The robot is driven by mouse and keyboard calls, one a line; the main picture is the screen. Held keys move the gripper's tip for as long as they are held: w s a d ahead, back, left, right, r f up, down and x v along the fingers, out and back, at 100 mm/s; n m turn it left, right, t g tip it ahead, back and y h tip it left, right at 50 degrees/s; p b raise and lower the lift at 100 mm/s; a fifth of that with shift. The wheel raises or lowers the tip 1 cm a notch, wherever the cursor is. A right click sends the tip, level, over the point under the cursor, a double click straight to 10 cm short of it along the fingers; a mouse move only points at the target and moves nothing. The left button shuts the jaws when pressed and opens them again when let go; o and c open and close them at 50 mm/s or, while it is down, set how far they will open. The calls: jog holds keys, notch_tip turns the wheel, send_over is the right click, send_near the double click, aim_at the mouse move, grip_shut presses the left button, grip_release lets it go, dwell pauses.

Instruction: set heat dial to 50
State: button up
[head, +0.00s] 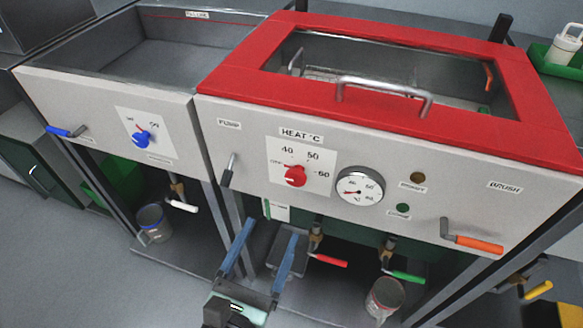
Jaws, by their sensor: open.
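The heat dial is a red knob (296,177) on a white plate (316,186) under the "HEAT °C" label, marked 40, 50 and 60. Its pointer seems to face up-left, toward a small mark left of 40 that I cannot read surely. My gripper (270,230) is open, its two blue fingers apart with nothing held. It shows below the dial, in front of the front panel, and is not touching the knob.
A round gauge (360,186) sits right of the dial, a black-handled pump lever (229,170) to its left. A red-rimmed tank (240,75) is above. Red (328,260) and green (405,277) valve handles and a grey bucket (384,298) are below. A blue knob (141,138) is on the left unit.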

aim_at(295, 179)
jog(key=shift+n, duration=0.5)
jog(key=x, duration=1.2)
jog(key=shift+w+f+b, duration=0.1)
jog(key=shift+f+b, duration=0.2)
grip_shut()
